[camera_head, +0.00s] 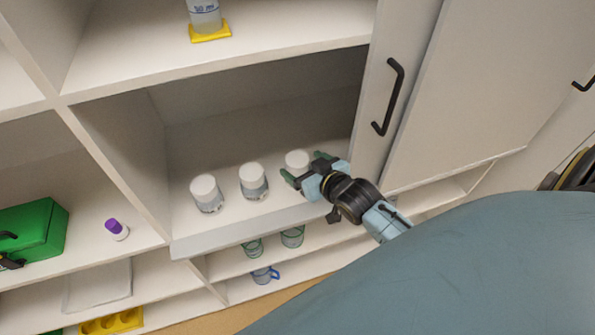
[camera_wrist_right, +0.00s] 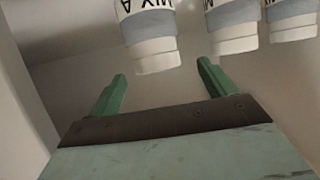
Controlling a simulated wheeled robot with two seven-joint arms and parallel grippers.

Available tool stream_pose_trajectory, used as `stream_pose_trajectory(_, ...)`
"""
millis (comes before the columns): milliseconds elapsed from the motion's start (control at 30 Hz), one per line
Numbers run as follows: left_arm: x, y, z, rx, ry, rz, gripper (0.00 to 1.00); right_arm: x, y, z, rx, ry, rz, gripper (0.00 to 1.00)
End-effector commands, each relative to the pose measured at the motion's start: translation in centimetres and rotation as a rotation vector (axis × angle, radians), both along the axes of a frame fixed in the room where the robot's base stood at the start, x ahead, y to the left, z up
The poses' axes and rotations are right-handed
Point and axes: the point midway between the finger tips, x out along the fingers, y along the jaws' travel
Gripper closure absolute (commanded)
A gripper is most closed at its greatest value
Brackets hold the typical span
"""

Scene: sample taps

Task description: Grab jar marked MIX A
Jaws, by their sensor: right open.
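The jar marked MIX A (camera_wrist_right: 150,35) appears upside down in the right wrist view, with a white lid and a grey label band. It looks to be the rightmost of three white-lidded jars in the head view (camera_head: 297,159), partly hidden by my right gripper. My right gripper (camera_head: 305,168) is open, its green fingers pointing at this jar. In the wrist view the space between the fingertips (camera_wrist_right: 162,70) is empty, and the jar is beyond them. My left gripper is not in view.
Two similar jars, a middle one (camera_head: 253,181) and a left one (camera_head: 206,194), stand on the same shelf (camera_head: 225,227). A cabinet door with a black handle (camera_head: 389,97) is at the right. Glass cups (camera_head: 292,237) stand below; a green box (camera_head: 35,230) is at left.

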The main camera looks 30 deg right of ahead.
Motion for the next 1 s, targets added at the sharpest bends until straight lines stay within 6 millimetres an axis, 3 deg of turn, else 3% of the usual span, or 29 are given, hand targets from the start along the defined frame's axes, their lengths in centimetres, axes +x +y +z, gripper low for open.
stream_pose_trajectory(233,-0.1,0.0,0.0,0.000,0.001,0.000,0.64,3.2,-0.3,-1.2,0.000,-0.002,0.000,0.17)
stream_pose_trajectory(567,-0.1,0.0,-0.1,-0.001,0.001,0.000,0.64,3.8,-0.2,-1.5,0.000,-0.001,0.001,0.17)
stream_pose_trajectory(1000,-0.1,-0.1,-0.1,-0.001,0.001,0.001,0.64,3.7,-0.2,-1.5,0.000,-0.001,0.000,0.73)
